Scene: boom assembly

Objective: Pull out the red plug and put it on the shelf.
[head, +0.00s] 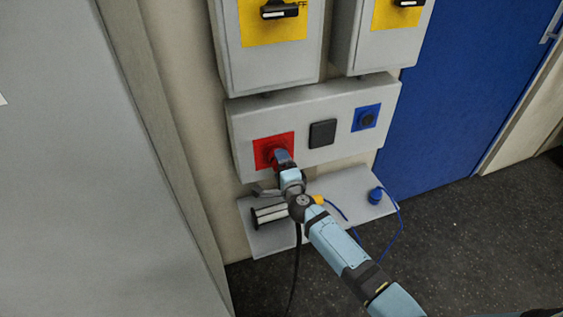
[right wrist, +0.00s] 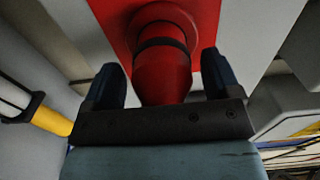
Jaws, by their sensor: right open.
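The red plug (right wrist: 163,75) sits in its socket on a red square plate (head: 264,141) on the grey wall box. My right gripper (head: 282,157) is at the plug and mostly hides it in the head view. In the right wrist view its two dark fingers (right wrist: 160,80) stand open on either side of the plug's red body, with a gap visible on each side. A grey shelf (head: 348,186) juts out below the box, partly covered by my right arm. My left gripper is not in view.
A blue plug (head: 376,196) with a blue cable stands on the shelf's right part. A black-and-white object (head: 270,213) lies at its left part. A black square cover (head: 322,133) and a blue socket (head: 366,118) are on the box. A blue door (head: 470,90) is at right.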

